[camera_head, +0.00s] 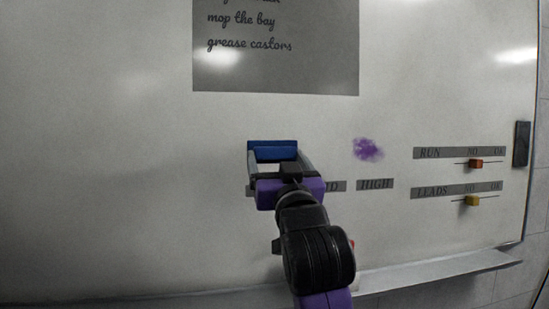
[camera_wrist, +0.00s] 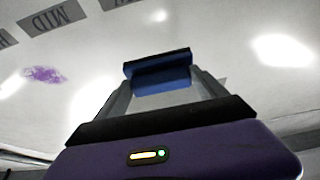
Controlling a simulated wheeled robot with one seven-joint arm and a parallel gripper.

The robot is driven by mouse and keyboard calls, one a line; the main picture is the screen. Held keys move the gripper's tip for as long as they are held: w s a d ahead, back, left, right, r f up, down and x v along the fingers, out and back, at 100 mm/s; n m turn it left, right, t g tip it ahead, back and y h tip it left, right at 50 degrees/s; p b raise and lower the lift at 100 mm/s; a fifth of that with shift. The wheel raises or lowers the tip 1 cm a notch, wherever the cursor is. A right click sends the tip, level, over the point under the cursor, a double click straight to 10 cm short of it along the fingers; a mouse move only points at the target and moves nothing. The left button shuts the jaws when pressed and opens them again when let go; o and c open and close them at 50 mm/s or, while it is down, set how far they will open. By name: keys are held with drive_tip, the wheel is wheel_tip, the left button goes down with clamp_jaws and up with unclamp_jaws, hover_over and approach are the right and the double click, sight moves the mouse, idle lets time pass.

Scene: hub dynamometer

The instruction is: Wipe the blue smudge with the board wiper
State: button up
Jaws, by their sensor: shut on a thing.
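My gripper (camera_head: 273,165) is shut on the board wiper (camera_head: 272,149), a blue block with a dark edge, in front of the whiteboard. The wiper also shows between my fingers in the wrist view (camera_wrist: 160,78). I cannot tell whether its dark face touches the board. No blue smudge shows in either view. A purple smudge (camera_head: 368,149) is on the board, right of my gripper in the head view and above the HIGH label. It shows at the left in the wrist view (camera_wrist: 44,74). My gripper and arm hide part of the board.
A grey sheet with writing (camera_head: 275,60) is above the wiper. Label strips, including HIGH (camera_head: 375,184), run to its right. A red slider (camera_head: 476,163) and a yellow slider (camera_head: 472,201) sit farther right. A ledge (camera_head: 430,269) runs below. The board's left side is clear.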

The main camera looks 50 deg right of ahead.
drive_tip(key=shift+s+a, duration=0.15)
drive_tip(key=shift+s, duration=0.1)
drive_tip(key=shift+s+a+p, duration=0.3)
drive_tip(key=shift+s+a, duration=0.5)
drive_tip(key=shift+s, duration=0.35)
